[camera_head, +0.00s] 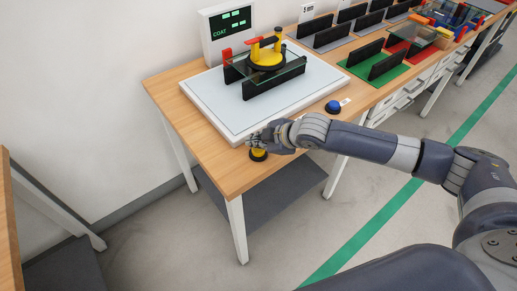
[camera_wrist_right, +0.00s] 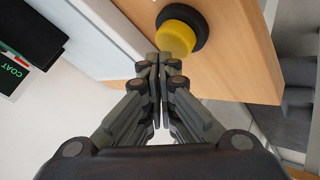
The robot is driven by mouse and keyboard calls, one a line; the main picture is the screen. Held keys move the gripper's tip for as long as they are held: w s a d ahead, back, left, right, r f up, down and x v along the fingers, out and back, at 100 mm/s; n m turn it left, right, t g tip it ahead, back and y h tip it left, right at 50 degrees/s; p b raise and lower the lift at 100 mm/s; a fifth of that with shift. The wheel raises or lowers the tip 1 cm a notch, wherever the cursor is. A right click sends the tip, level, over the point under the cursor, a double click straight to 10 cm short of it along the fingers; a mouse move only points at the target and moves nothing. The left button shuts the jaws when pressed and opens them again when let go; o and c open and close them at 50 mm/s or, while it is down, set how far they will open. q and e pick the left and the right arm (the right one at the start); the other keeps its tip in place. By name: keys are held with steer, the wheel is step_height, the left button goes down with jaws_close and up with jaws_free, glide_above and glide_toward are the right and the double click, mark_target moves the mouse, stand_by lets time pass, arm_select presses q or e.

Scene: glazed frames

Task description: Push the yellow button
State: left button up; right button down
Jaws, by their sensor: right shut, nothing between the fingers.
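The yellow button (camera_head: 258,154) sits in a black ring near the front corner of the wooden table, beside the white platform. It shows clearly in the right wrist view (camera_wrist_right: 176,38), just beyond the fingertips. My right gripper (camera_head: 259,142) is shut and empty, with its fingertips very close to the button; in the head view it partly covers the button. In the right wrist view the closed fingertips (camera_wrist_right: 164,58) appear at the button's lower edge. I cannot tell whether they touch it. My left gripper is not in view.
A white platform (camera_head: 215,113) holds a glass pane (camera_head: 285,73) in black holders with a yellow-and-black device (camera_head: 266,54) on it. A display reading COAT (camera_head: 229,33) stands behind. A blue button (camera_head: 333,106) lies to the right. Green (camera_head: 360,72) and red stations follow along the bench.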

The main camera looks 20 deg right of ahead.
mark_target(256, 151)
steer(key=shift+f, duration=0.7)
stand_by(0.7)
steer(key=shift+r+p, duration=1)
steer(key=shift+r, duration=0.1)
step_height(256, 151, up, 6)
steer(key=p, duration=0.6)
